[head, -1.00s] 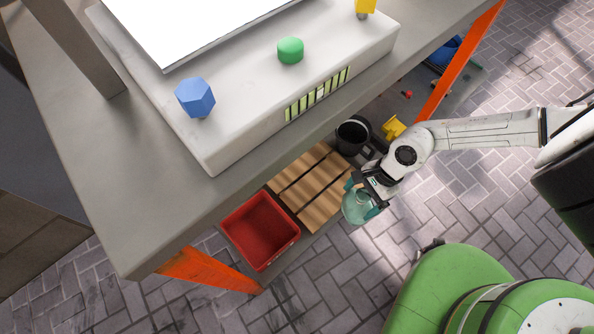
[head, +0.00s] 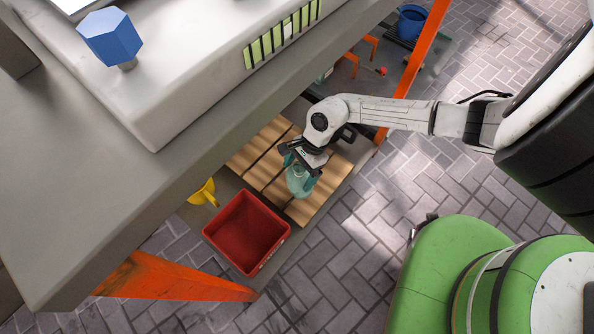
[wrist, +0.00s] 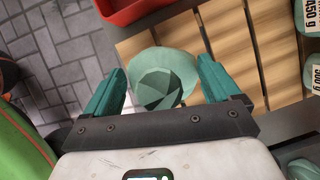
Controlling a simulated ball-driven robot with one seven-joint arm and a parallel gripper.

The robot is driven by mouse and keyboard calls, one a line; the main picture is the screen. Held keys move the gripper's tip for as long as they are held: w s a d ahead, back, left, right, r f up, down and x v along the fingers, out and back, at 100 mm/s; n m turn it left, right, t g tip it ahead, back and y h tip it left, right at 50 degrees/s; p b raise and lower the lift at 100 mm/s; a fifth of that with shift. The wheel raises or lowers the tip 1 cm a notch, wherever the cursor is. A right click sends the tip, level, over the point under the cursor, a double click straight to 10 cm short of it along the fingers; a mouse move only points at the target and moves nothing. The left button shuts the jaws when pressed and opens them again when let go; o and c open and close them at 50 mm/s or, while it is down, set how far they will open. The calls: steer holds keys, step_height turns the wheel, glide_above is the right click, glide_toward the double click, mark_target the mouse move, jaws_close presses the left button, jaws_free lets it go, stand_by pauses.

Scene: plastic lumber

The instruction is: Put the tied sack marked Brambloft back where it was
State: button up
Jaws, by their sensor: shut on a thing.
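My gripper (head: 301,166) is shut on a pale green sack (head: 299,184), which hangs at the front part of a slatted wooden pallet (head: 256,157) under the bench. In the wrist view the sack (wrist: 165,75) sits between the two teal fingers, its darker gathered top towards me. The pallet (wrist: 262,45) shows below and to its right. No name is readable on the held sack, and I cannot tell whether it touches the slats.
A red bin (head: 247,232) stands left of the pallet, with a yellow scoop (head: 203,194) behind it. The wrist view shows other green sacks marked with weights (wrist: 309,72) at the right. The grey bench top (head: 110,200) overhangs the pallet. An orange leg (head: 412,75) stands to the right.

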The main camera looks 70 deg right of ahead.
steer(key=f, duration=0.1)
steer(key=f+b, duration=0.2)
steer(key=f, duration=0.1)
steer(key=shift+w, duration=0.35)
steer(key=shift+r, duration=0.1)
steer(key=o, duration=1.6)
steer(key=shift+o, duration=0.2)
steer(key=p+v, duration=0.5)
steer(key=v, duration=0.7)
